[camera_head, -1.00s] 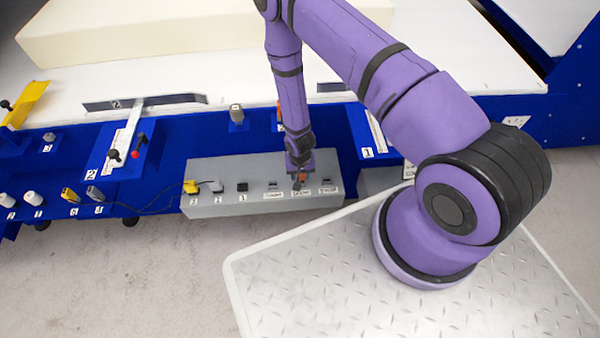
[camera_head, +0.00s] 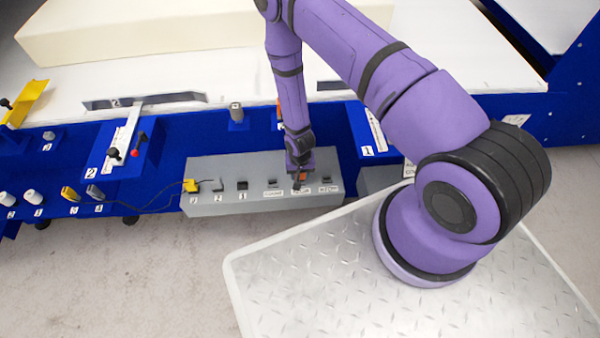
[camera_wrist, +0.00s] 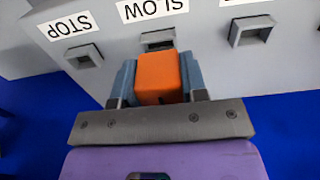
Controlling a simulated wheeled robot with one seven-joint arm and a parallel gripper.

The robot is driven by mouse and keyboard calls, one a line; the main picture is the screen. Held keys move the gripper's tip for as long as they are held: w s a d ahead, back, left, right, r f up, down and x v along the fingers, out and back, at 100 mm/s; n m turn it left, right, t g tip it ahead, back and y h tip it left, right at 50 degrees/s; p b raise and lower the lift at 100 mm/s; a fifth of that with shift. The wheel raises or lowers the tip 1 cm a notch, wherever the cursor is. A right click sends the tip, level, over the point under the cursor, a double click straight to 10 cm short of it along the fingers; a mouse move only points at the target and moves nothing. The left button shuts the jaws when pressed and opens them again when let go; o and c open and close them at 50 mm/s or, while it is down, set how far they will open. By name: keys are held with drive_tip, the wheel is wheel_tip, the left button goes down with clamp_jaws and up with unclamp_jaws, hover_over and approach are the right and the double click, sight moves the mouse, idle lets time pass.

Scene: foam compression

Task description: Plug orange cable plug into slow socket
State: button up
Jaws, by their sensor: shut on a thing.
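My gripper (camera_wrist: 158,90) is shut on the orange plug (camera_wrist: 159,77), which sits between its two blue-grey fingers. In the wrist view, the slow socket (camera_wrist: 157,41) is a small dark-mouthed opening just beyond the plug, under the SLOW label (camera_wrist: 152,9). The plug's near end hides its front, so I cannot tell if it touches the socket. In the head view, my gripper (camera_head: 300,180) is at the front right part of the grey box (camera_head: 262,205), over the middle of three labelled sockets. A bit of the orange plug (camera_head: 303,178) shows there.
The stop socket (camera_wrist: 83,57) is to the left and another socket (camera_wrist: 251,31) to the right in the wrist view. A yellow plug (camera_head: 190,186), a grey plug (camera_head: 217,186) and a black plug (camera_head: 242,186) stand on the box's left. A dark cable (camera_head: 150,207) runs left.

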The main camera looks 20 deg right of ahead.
drive_tip(key=shift+f, duration=0.9)
drive_tip(key=o, duration=1.3)
drive_tip(key=shift+c, duration=0.2)
drive_tip(key=shift+r, duration=0.1)
drive_tip(key=shift+r, duration=2.95)
drive_tip(key=shift+r, duration=0.1)
wheel_tip(320, 180, up, 11)
drive_tip(key=shift+f, duration=0.2)
